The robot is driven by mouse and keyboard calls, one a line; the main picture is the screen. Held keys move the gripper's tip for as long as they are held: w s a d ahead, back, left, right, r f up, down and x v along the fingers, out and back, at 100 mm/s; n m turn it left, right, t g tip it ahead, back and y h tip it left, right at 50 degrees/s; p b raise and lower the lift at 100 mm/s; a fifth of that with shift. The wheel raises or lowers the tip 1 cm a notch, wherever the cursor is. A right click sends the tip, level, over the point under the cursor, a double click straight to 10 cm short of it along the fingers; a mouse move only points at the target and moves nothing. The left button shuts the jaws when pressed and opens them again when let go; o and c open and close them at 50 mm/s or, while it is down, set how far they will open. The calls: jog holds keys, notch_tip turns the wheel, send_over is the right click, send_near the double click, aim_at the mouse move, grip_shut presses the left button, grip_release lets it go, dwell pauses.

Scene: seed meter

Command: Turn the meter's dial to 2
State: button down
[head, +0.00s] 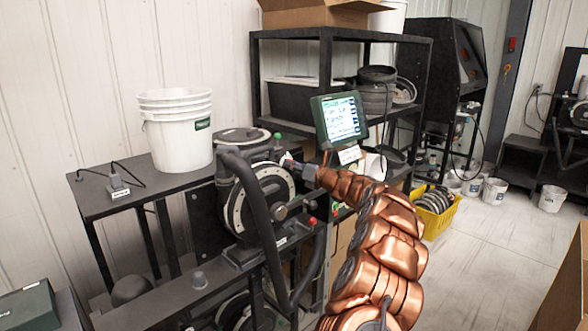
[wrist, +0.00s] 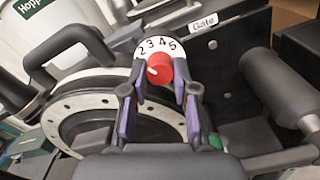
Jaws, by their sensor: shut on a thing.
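The meter's dial is a red round knob (wrist: 159,70) on a white number plate (wrist: 160,46), with 2, 3, 4 and 5 readable from left to right. A pale mark on the knob sits at its lower left, pointing left, below the 2. My gripper (wrist: 160,88) is shut on the red knob, one finger on each side. In the head view my gripper (head: 298,167) reaches the upper part of the seed meter (head: 262,200) from the right. The knob and its numbers cannot be made out there.
A dark hose (head: 258,205) curves in front of the meter. A stack of white buckets (head: 178,130) stands on the black table to the left. A green-framed screen (head: 340,119) is just above my arm. A "Gate" label (wrist: 203,23) is right of the dial.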

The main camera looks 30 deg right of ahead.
jog(key=shift+f, duration=0.15)
jog(key=c, duration=0.9)
grip_release()
jog(key=shift+v, duration=6)
